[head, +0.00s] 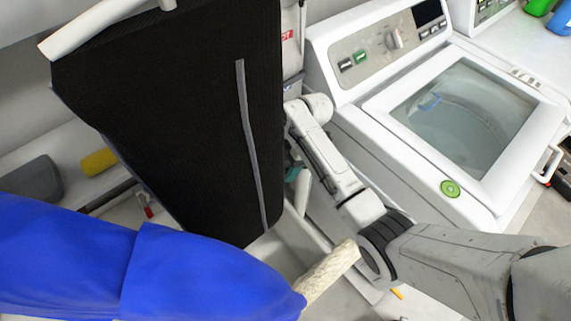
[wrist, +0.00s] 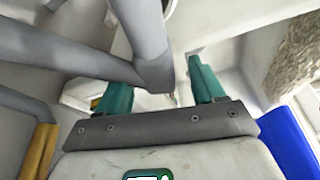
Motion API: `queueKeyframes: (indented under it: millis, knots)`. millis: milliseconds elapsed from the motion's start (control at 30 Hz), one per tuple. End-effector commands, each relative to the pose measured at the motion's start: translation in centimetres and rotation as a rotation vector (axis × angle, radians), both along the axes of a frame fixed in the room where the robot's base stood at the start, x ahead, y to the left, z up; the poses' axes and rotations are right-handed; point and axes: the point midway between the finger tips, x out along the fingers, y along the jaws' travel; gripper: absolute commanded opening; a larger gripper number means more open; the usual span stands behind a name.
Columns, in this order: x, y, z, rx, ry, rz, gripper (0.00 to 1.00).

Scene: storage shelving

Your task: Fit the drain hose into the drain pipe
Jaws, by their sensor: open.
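In the wrist view, my gripper (wrist: 160,76) has its two teal fingers spread apart. A smooth grey pipe (wrist: 148,35) with a bent elbow lies between and just beyond the fingertips, and one branch runs off to the left. I cannot tell whether the fingers touch it. Another grey tube (wrist: 15,100) with a yellow sleeve (wrist: 38,150) shows at the left. I cannot tell which piece is the drain hose and which the drain pipe. In the head view, my gripper (head: 293,176) is small and partly hidden beside the black panel.
A tall black ribbed panel (head: 180,110) blocks much of the head view. A white washing machine (head: 345,75) stands to the right. A blue covered form (head: 150,260) and a cream textured piece (head: 332,270) fill the lower foreground. A yellow cylinder (head: 98,162) lies at the left.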

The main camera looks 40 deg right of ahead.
Motion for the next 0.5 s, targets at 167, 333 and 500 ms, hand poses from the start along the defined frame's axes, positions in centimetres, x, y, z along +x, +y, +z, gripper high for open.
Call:
queueKeyframes:
  millis: [167,333,500]
  knots:
    - [-0.1,-1.0,2.5,0.000,-0.005,-0.003,0.68]
    - [-0.4,-2.2,5.9,0.000,-0.006,-0.002,0.68]
    - [-0.7,-3.2,8.9,-0.002,-0.004,-0.002,0.68]
